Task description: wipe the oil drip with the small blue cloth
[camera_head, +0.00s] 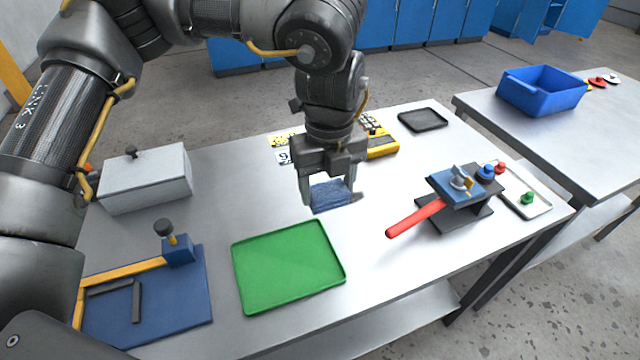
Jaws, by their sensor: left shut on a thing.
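My left gripper (331,199) comes down from the top middle over the table. It is shut on the small blue cloth (332,194), which shows between its fingers. The cloth is just behind the green tray (288,266); I cannot tell whether it touches the table top. No oil drip can be made out; it may be hidden under the cloth or the gripper. My right gripper is not in view.
A butterfly valve with a red handle (414,217) stands on a dark stand at right, beside a white tray (541,205) of colored knobs. A grey box (146,180), blue fixture (190,297), yellow device (381,144) and black tray (422,119) surround the gripper. A blue bin (541,92) is on another table.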

